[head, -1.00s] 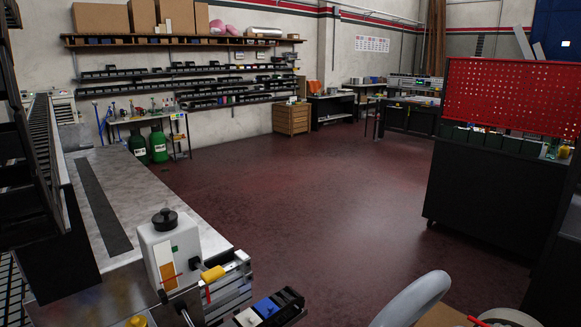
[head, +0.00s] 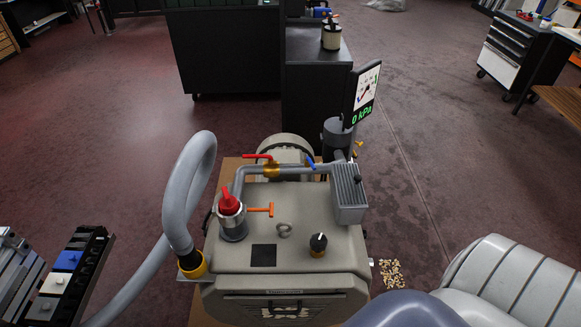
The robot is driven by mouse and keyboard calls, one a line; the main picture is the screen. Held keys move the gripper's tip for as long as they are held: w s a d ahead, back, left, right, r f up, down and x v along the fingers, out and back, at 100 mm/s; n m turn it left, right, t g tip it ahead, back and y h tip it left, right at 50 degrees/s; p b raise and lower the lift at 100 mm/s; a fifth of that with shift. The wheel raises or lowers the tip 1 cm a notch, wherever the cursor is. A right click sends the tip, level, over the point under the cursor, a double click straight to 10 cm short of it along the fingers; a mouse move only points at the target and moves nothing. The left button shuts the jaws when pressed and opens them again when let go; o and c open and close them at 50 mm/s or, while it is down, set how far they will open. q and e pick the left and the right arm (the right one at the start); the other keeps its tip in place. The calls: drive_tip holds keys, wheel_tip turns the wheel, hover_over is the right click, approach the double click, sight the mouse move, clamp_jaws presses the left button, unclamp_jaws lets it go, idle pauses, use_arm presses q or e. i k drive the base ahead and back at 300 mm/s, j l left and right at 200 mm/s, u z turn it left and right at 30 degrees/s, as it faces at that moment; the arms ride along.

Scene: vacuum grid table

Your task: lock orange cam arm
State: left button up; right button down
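The orange cam arm (head: 262,210) is a small T-shaped bar in the head view. It sticks out to the right from a silver coupling (head: 233,226) with a red cap (head: 230,202), on top of the beige vacuum pump (head: 228,250). It lies roughly level, pointing away from the coupling. Neither of my grippers shows. A pale ribbed arm part of mine fills the lower right, with its gripper out of frame.
A thick grey hose (head: 185,175) loops up left of the pump to a yellow collar (head: 193,265). A red-handled valve (head: 257,156), a black knob (head: 318,243) and a gauge reading 0 kPa (head: 363,92) are nearby. Open floor lies to the right.

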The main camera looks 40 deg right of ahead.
sight(271, 209)
drive_tip(key=z, duration=0.9)
